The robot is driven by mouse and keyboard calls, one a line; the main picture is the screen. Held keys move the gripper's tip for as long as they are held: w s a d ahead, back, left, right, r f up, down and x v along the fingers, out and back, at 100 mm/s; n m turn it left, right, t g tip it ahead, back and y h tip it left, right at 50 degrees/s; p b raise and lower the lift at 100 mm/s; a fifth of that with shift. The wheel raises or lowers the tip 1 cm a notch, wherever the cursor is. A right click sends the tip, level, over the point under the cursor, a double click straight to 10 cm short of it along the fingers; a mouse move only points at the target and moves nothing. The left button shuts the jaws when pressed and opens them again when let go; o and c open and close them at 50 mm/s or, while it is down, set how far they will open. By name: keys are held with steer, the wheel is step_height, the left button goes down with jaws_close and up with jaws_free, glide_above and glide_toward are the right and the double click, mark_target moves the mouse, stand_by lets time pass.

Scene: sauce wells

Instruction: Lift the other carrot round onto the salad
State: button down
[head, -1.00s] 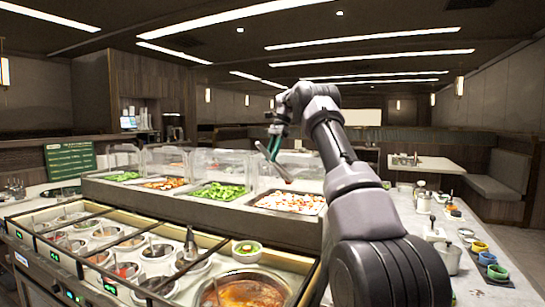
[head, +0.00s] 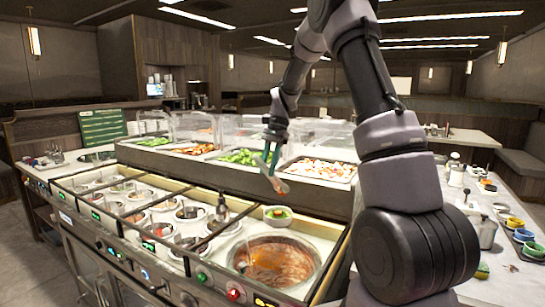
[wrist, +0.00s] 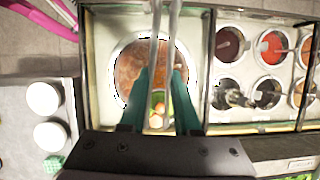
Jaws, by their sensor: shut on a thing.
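My gripper (head: 272,140) has green fingers and is shut on a pair of metal tongs (head: 264,162), which hang tilted below it. An orange-brown piece, probably the carrot round (head: 281,186), shows at the tongs' lower end. The salad bowl (head: 277,222), small and white with green and orange food, stands just below the tongs' tip, behind the large soup well (head: 275,260). In the wrist view the tongs (wrist: 165,50) run up between the fingers. Part of a bowl with green and pale orange pieces shows between the fingers; the tongs' tips are out of view there.
Several sauce wells (head: 160,230) with ladles lie to the left in the counter. Behind them are raised trays of food (head: 318,170) under clear guards. A side counter (head: 515,270) with several small coloured cups is at the right. The space above the wells is open.

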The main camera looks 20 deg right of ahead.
step_height(320, 180, down, 7)
stand_by(0.7)
steer(key=c, duration=1.1)
jaws_free()
steer(key=shift+r, duration=0.1)
step_height(320, 180, up, 9)
stand_by(0.4)
